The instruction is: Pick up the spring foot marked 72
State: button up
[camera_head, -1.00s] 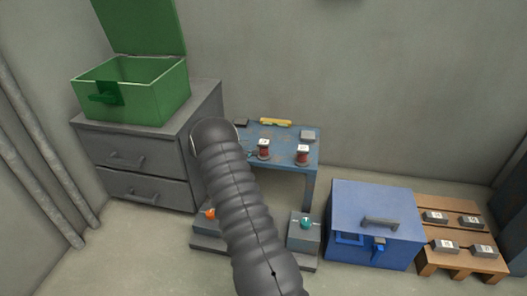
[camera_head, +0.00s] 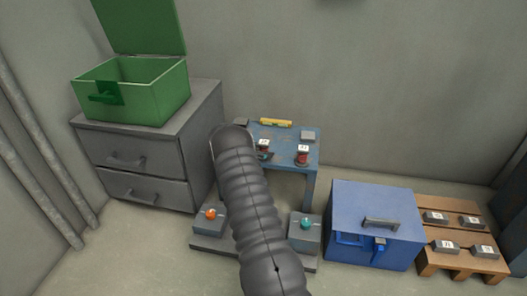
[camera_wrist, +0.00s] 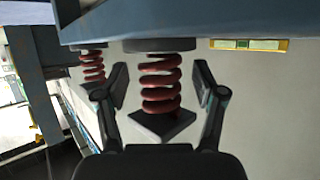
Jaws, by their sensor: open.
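Two red spring feet with pale number labels on top stand on the blue table (camera_head: 287,143). The left spring foot (camera_head: 264,143) is partly hidden by my gripper (camera_head: 264,156), and the right spring foot (camera_head: 302,155) stands clear. I cannot read either number surely. The wrist view is upside down. There my gripper (camera_wrist: 160,80) is open, with one finger on each side of the nearer spring foot (camera_wrist: 161,88), apart from its coils. The other spring foot (camera_wrist: 92,66) is at the left, beyond that finger.
A grey drawer cabinet (camera_head: 150,150) with an open green box (camera_head: 135,92) stands left. A blue chest (camera_head: 350,207) and a pallet (camera_head: 455,210) with several labelled blocks stand right.

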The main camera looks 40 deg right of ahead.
grip_shut()
jog(key=shift+r, duration=0.15)
